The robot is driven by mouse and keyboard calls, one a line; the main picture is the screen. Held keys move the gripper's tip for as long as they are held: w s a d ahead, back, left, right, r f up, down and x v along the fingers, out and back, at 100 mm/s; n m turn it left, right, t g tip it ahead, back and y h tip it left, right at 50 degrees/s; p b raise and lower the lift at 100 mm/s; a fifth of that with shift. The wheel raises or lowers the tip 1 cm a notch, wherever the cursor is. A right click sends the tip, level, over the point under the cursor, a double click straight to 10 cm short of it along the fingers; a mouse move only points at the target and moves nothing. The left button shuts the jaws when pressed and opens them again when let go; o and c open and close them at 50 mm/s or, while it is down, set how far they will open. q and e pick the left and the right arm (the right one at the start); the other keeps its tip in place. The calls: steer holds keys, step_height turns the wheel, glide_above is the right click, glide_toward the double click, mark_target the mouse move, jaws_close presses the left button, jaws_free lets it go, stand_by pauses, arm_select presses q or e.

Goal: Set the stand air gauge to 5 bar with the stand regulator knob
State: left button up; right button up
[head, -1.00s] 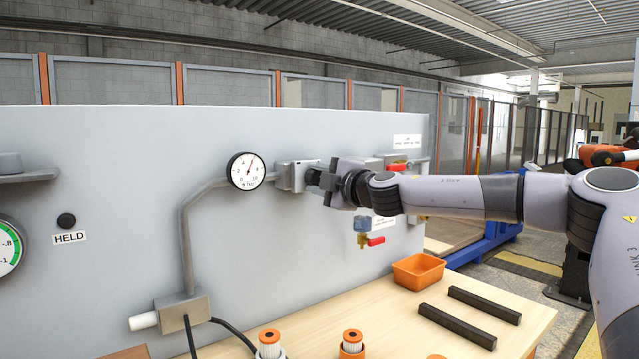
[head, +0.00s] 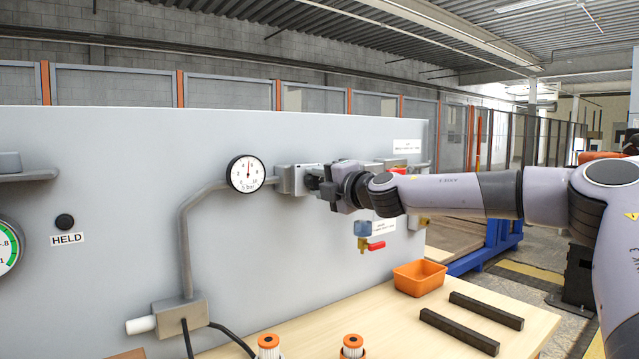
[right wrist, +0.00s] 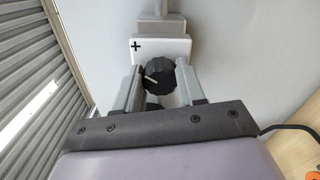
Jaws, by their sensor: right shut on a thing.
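The stand air gauge (head: 246,174) is a round white dial with a black rim on the grey panel. Its red needle points about straight up, and the text below the scale reads about 5 bar. The regulator (head: 297,179) is a grey block on the pipe right of the gauge. In the right wrist view, the black ribbed regulator knob (right wrist: 159,76) with a pale pointer line sits between my fingers, below a white plate with a plus sign (right wrist: 137,46). My right gripper (head: 318,182) is shut on the knob. My left gripper is not in view.
A blue-capped filter with a red-handled valve (head: 375,245) hangs below my right wrist. An orange bin (head: 419,277) and two dark bars (head: 458,331) lie on the wooden table (head: 385,308). A HELD label (head: 67,238) is at the left.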

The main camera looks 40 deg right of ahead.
mark_target(319, 180)
steer(key=o, duration=1)
steer(key=shift+o, duration=0.2)
steer(key=shift+s, duration=0.1)
steer(key=shift+s+a+r, duration=0.15)
steer(key=shift+s, duration=1.5)
steer(key=shift+s+a, duration=0.2)
steer(key=shift+s, duration=1.6)
